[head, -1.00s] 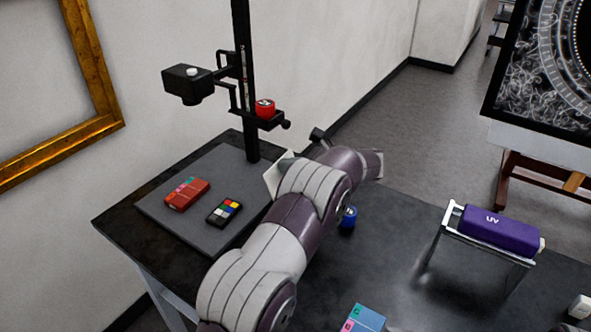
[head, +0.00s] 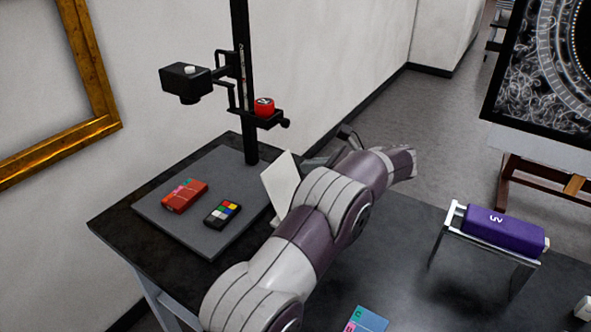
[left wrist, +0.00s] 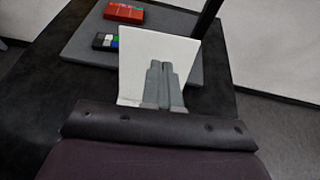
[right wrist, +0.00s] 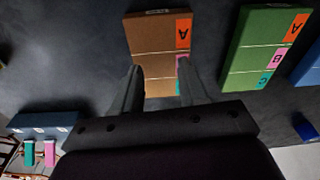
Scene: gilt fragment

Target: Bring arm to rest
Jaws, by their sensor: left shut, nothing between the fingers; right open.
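My left arm (head: 300,245) reaches over the dark table from the bottom of the head view. Its gripper shows in part beyond the forearm (head: 320,160). In the left wrist view the left gripper (left wrist: 159,66) is shut and empty, its fingers in front of an upright white card (left wrist: 185,60). The card also shows in the head view (head: 280,185), partly hidden by the arm. Whether the fingers touch the card I cannot tell. My right gripper (right wrist: 159,70) is open and empty, its fingers over a brown box (right wrist: 150,38) with coloured labels. The right arm is outside the head view.
A grey board (head: 165,222) holds a red box (head: 184,195) and a colour chart (head: 222,214). A black camera stand (head: 251,100) rises behind it. A purple UV lamp (head: 490,230) stands at right. A green box (right wrist: 262,48) lies beside the brown box.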

